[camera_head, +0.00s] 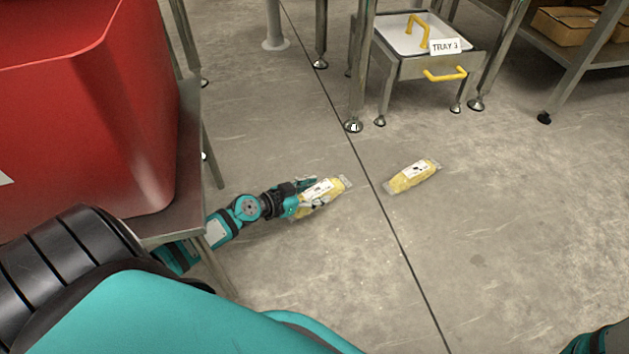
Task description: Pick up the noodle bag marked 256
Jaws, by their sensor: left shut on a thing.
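Two yellow noodle bags with white labels are in view, and the print on them is too small to read. My left gripper (311,197) is low near the floor, shut on the nearer noodle bag (328,190). Its fingers cover part of that bag's left end, and I cannot tell whether the bag touches the floor. The other noodle bag (413,177) lies on the concrete floor to the right, apart from the gripper. My right gripper is not in view.
A red bin (85,110) stands on a metal table at the left, close to my left arm. A metal stand with a tray marked TRAY 3 (444,46) is at the back. A shelf with cardboard boxes (563,27) is at the upper right.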

